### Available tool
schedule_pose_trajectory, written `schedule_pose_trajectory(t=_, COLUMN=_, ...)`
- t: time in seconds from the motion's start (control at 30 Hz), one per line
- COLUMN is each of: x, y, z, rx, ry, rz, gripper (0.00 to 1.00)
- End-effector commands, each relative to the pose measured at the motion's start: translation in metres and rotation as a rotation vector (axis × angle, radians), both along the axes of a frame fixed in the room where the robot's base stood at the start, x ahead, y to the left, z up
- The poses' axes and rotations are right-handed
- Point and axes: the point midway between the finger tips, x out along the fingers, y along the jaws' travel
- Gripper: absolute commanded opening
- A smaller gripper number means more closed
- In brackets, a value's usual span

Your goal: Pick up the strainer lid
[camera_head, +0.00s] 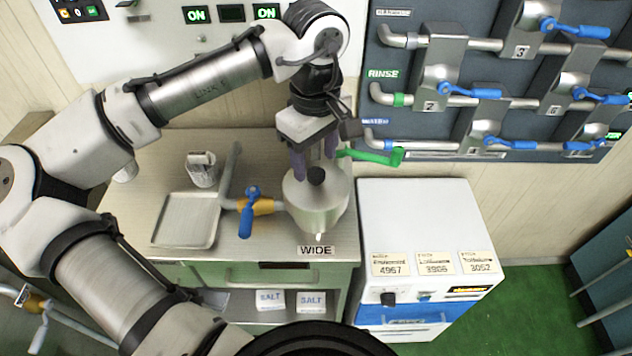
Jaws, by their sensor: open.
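The strainer lid (300,188) looks like the grey metal top of a round metal kettle (316,215), with a dark round knob (316,176) at its middle. The kettle stands on the counter at its right end, behind a "WIDE" label. My gripper (314,168) points down over the lid, open, with its purple fingers on either side of the knob or just above it. I cannot tell whether the fingers touch the knob. The gripper hides part of the lid's far side.
A metal tray (187,222) and a metal cup (202,170) are on the counter's left. A blue-handled valve (249,212) sits left of the kettle. A green handle (375,157) sticks out behind it. A white cabinet (425,225) stands right; valve pipes (460,95) line the wall.

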Motion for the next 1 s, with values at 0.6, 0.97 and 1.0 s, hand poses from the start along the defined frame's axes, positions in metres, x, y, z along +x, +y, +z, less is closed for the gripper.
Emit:
schedule_pose_trajectory(t=0.6, x=0.000, y=-0.001, z=-0.028, rx=-0.001, ry=-0.001, rz=-0.001, gripper=0.37)
schedule_pose_trajectory(t=0.97, x=0.000, y=-0.001, z=-0.028, rx=0.000, ry=-0.001, rz=-0.001, gripper=0.00)
schedule_pose_trajectory(t=1.0, x=0.000, y=-0.001, z=-0.027, rx=-0.001, ry=-0.002, rz=-0.001, gripper=0.00)
